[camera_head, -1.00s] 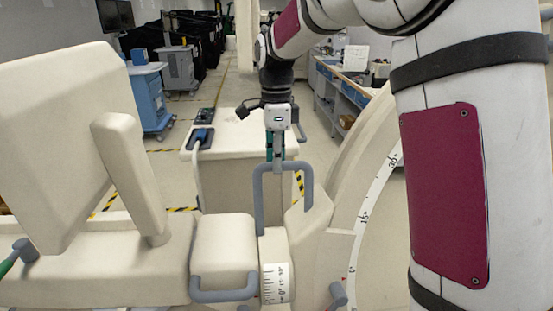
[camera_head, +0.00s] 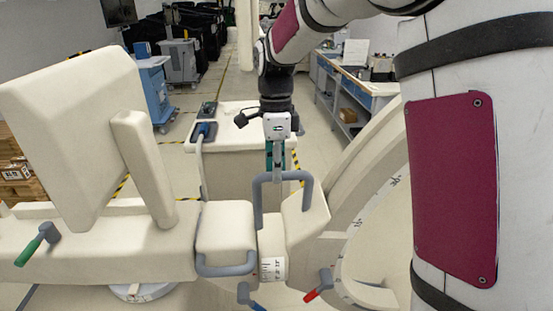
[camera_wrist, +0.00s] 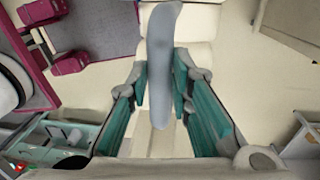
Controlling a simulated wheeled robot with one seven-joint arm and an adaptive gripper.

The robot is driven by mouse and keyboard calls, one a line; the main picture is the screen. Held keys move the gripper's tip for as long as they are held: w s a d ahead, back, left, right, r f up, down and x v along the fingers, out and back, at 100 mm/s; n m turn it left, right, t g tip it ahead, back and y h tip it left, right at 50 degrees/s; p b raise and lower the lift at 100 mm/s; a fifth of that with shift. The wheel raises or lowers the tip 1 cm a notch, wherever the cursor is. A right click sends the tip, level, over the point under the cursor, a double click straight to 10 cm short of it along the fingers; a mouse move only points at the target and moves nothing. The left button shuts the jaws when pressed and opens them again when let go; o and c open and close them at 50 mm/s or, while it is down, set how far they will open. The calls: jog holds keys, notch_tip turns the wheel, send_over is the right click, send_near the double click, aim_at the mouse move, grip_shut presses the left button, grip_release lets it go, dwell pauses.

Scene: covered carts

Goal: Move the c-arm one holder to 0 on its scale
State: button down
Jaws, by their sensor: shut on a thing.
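The cream c-arm machine fills the lower head view. Its holder block (camera_head: 305,222) carries a grey U-shaped handle (camera_head: 258,203) on top. My gripper (camera_head: 274,173) is shut on the top bar of this handle. In the wrist view the grey bar (camera_wrist: 160,60) runs between my two green fingers. A white scale (camera_head: 273,269) with dark ticks wraps the round joint below the handle; its figures are too small to read surely. The large c-arm arc (camera_head: 370,160) at right has another scale (camera_head: 366,212), partly hidden by my arm.
A second grey handle (camera_head: 226,269) sits on the block to the left. Green (camera_head: 35,245), blue (camera_head: 247,295) and red (camera_head: 318,285) levers stick out nearby. A cream cart (camera_head: 237,140) stands behind, with a blue cart (camera_head: 153,92) farther back.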

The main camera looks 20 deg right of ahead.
jog(key=shift+w+r+t, duration=0.15)
jog(key=shift+w+t, duration=0.15)
jog(key=shift+w, duration=0.35)
jog(key=c, duration=1.5)
grip_release()
jog(key=shift+w+d, duration=0.1)
jog(key=o, duration=0.4)
jog(key=shift+w+d, duration=0.1)
jog(key=shift+w, duration=0.15)
jog(key=shift+c, duration=0.3)
jog(key=shift+r, duration=0.1)
jog(key=shift+c, duration=0.4)
notch_tip(320, 180, up, 12)
jog(key=shift+w+f, duration=0.1)
jog(key=shift+c, duration=1.1)
